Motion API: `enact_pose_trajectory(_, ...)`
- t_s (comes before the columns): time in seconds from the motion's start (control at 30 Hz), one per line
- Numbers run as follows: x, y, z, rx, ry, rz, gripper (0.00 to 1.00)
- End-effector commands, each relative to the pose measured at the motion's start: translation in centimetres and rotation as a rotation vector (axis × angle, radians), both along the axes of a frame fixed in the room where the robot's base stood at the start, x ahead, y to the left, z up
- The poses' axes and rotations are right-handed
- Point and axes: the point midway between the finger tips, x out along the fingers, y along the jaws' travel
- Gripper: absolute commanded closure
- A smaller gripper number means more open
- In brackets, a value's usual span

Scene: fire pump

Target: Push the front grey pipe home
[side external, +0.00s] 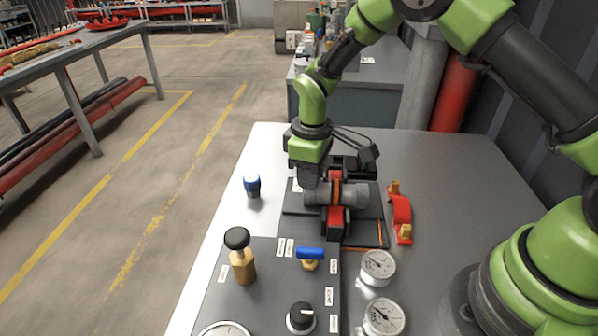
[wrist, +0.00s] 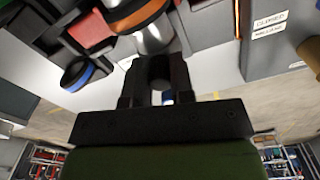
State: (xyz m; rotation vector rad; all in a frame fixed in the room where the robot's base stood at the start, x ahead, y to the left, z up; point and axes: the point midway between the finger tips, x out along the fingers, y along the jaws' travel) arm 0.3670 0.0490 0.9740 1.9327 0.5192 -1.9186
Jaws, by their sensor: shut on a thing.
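The front grey pipe (side external: 318,194) lies level in the red holder (side external: 335,177), at the left of an orange ring (side external: 337,193). In the wrist view the pipe (wrist: 157,40) runs from the orange ring (wrist: 138,15) down toward my gripper. My gripper (side external: 311,180) is at the pipe's left end in the side view. In the wrist view its black fingers (wrist: 157,72) are shut on the pipe's near end, one on each side. The fingers hide part of that end. How deep the pipe sits in the ring cannot be told.
A blue-capped piece (side external: 252,185) stands left of the dark base plate (side external: 375,228). A red and brass part (side external: 401,215) lies right. The front panel (side external: 265,290) carries a black-topped brass knob (side external: 240,255), a blue valve handle (side external: 310,254) and a dial. Gauges (side external: 378,266) stand beside it.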

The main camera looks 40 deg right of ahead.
Motion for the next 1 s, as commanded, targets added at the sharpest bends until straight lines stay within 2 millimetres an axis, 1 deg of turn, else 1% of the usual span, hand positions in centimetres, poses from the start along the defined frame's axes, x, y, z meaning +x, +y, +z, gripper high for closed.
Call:
enact_pose_trajectory(0.03,-0.3,-0.3,0.0,-0.003,0.007,-0.003,1.00)
enact_pose_trajectory(0.27,-0.4,-0.5,0.0,-0.006,0.013,-0.004,1.00)
enact_pose_trajectory(0.3,-0.4,-0.5,0.0,-0.006,0.013,-0.004,0.75)
enact_pose_trajectory(0.37,-0.4,-0.5,0.0,-0.005,0.013,-0.005,0.61)
enact_pose_trajectory(0.4,-0.4,-0.5,0.0,-0.005,0.012,-0.005,0.52)
enact_pose_trajectory(0.67,-0.3,-0.3,0.0,-0.004,0.008,-0.003,0.52)
enact_pose_trajectory(0.77,-0.2,-0.3,0.6,-0.004,0.006,-0.002,0.52)
enact_pose_trajectory(0.87,-0.2,-0.3,2.0,-0.003,0.003,-0.001,0.52)
enact_pose_trajectory(1.0,-0.2,-0.3,4.9,-0.003,0.002,-0.002,0.52)
